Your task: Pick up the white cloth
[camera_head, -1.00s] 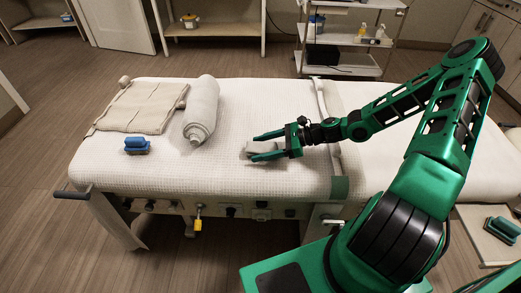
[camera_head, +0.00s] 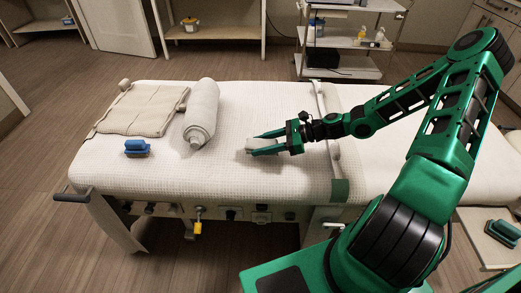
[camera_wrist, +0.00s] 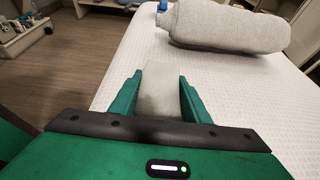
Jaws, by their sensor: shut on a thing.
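The white cloth, a small folded pale piece, is between the fingers of my gripper (camera_head: 263,144) above the white bed near its middle. In the wrist view the cloth (camera_wrist: 160,92) fills the gap between the two green fingers of my gripper (camera_wrist: 158,95). My gripper is shut on it. In the head view the fingers hide part of the cloth (camera_head: 253,144). I cannot tell exactly how high it is above the bed.
The treatment bed (camera_head: 235,170) has a white cover. A rolled towel (camera_head: 201,112), a blue-topped brush-like object (camera_head: 137,148) and a beige mat (camera_head: 140,108) lie to the left. A shelf cart (camera_head: 345,50) stands behind. The bed's front middle is clear.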

